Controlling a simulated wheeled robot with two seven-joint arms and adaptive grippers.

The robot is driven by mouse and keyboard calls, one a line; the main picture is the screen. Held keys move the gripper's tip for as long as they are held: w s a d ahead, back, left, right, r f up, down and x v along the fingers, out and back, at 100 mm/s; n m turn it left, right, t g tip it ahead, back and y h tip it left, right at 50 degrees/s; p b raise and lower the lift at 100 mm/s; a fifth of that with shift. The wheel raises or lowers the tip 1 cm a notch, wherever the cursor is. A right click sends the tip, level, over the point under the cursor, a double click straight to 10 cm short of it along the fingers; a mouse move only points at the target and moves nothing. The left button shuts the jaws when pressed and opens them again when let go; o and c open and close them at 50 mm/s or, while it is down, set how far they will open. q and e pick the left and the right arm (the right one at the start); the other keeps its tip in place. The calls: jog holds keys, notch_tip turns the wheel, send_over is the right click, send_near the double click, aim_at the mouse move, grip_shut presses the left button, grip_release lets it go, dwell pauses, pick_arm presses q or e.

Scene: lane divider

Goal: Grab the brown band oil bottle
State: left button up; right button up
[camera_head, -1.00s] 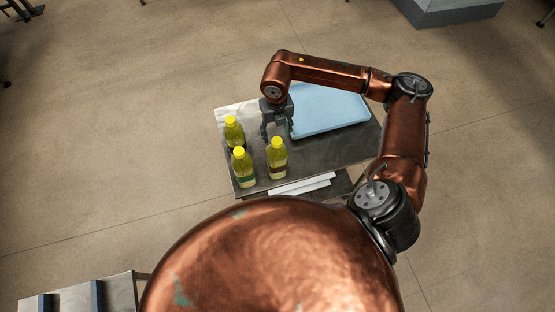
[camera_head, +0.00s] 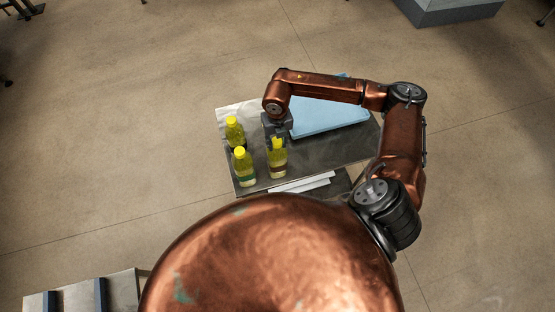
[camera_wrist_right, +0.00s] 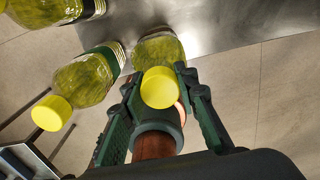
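The brown band oil bottle (camera_head: 278,171) stands upright on the grey metal table, the rightmost of the three yellow-capped bottles. My right gripper (camera_head: 277,142) is above it, its fingers down around the bottle's top. In the right wrist view the bottle's yellow cap (camera_wrist_right: 160,87) lies between the open fingers of my right gripper (camera_wrist_right: 160,95), with small gaps beside it. My left gripper is not in view.
A green band bottle (camera_head: 244,176) stands close to the left, and a dark band bottle (camera_head: 235,134) behind it. A blue tray (camera_head: 325,115) lies at the table's back right. The metal table (camera_head: 330,153) is bare in front of the tray.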

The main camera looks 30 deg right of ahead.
grip_shut()
jog(key=shift+w+r, duration=0.1)
jog(key=shift+r, duration=0.1)
dwell(0.6)
